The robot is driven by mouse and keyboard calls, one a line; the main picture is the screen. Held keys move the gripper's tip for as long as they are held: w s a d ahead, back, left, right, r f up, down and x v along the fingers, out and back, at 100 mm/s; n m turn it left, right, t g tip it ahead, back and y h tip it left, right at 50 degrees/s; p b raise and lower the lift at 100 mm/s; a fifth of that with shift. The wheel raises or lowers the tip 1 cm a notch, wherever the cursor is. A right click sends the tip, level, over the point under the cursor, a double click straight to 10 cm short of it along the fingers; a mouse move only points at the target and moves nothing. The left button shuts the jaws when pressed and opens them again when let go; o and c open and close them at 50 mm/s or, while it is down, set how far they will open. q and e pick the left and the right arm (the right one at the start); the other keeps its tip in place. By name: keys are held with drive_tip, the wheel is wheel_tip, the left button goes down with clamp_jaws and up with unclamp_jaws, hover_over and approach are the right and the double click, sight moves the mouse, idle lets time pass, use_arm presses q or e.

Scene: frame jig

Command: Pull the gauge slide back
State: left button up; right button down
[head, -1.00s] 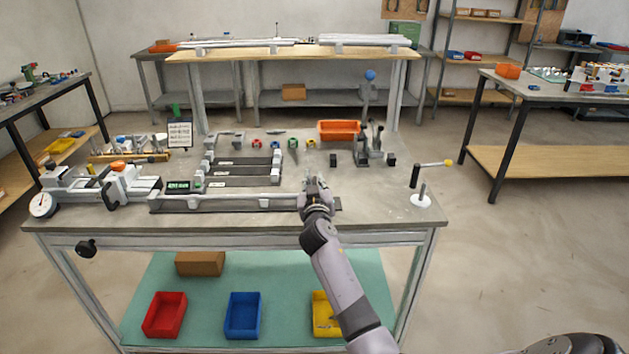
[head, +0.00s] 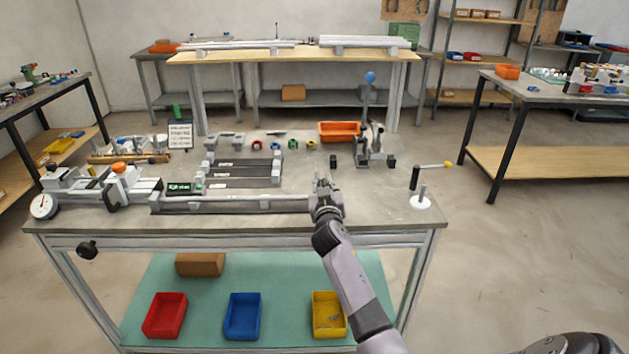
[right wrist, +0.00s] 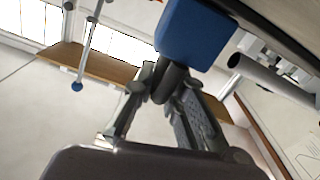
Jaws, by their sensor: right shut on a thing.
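A measuring fixture with a round white dial gauge (head: 43,206) stands at the left of the bench, beside a grey block with an orange knob (head: 119,168). I cannot tell for sure which part is the gauge slide. A long grey rail (head: 230,203) runs along the front edge to my right gripper (head: 325,185), which hides its right end. In the right wrist view my right gripper (right wrist: 165,95) is shut on a dark stem (right wrist: 170,82) that joins a blue block (right wrist: 195,33). The held thing is too small to make out in the head view. My left gripper is out of view.
Dark slotted strips (head: 245,170) lie behind the rail. An orange bin (head: 340,131) and a toggle press with a blue ball lever (head: 370,77) stand at the back right. A crank post (head: 421,200) stands right of my arm. Clear bench lies between them.

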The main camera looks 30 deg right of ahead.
drive_tip(key=shift+s+d, duration=0.35)
drive_tip(key=shift+d, duration=0.2)
drive_tip(key=shift+s+d, duration=0.35)
drive_tip(key=shift+d, duration=0.2)
drive_tip(key=c, duration=1.7)
unclamp_jaws()
drive_tip(key=shift+a, duration=0.15)
drive_tip(key=v, duration=1.2)
